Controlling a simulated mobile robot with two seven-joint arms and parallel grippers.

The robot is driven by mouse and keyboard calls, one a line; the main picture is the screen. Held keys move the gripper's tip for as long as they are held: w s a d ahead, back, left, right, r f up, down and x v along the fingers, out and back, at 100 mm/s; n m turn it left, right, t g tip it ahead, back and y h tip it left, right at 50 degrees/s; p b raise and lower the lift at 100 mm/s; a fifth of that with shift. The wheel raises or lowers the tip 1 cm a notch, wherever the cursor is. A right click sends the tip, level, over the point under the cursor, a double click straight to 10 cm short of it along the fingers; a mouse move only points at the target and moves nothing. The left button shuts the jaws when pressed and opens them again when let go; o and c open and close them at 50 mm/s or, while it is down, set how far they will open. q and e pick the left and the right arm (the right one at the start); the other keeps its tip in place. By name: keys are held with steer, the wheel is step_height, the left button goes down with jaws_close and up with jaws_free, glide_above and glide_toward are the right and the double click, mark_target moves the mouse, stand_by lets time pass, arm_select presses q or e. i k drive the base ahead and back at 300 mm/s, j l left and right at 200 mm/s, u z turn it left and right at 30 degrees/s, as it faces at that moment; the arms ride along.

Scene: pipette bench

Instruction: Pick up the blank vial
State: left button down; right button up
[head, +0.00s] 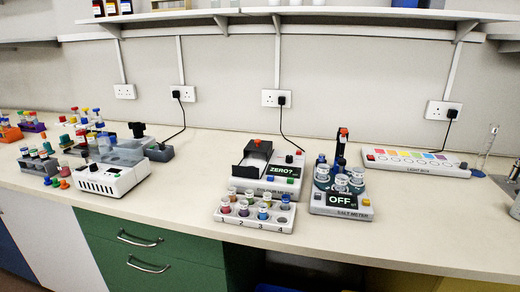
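A white vial rack (252,222), marked with numbers along its front edge, stands near the front of the bench. It holds two rows of small capped vials, some with red, purple or blue contents, such as a blue one (263,212) in the front row. No label reading blank can be made out, so I cannot tell which vial is the blank. Just behind the rack is a meter (284,185) with a black compartment and a display reading "ZERO?". Neither of my grippers can be made out in the head view.
A salt meter (341,201) reading "OFF" stands right of the rack. A light box (415,161) lies farther right. A white-and-grey device (112,178) and several tube racks crowd the left. Bare benchtop (185,190) lies left of the rack.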

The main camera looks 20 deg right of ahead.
mark_target(286, 198)
steer(key=i+z, duration=0.3)
steer(key=i+j+z, duration=0.1)
steer(key=z, duration=0.25)
steer(key=k+l+u, duration=0.15)
steer(key=l, duration=0.25)
steer(key=k+l+u, duration=0.2)
steer(key=l, duration=0.2)
steer(key=k+l+u, duration=0.15)
steer(key=l, duration=0.25)
steer(key=i, duration=0.6)
steer(key=i+j+z, duration=0.25)
steer(key=j, duration=0.25)
steer(key=i, duration=0.1)
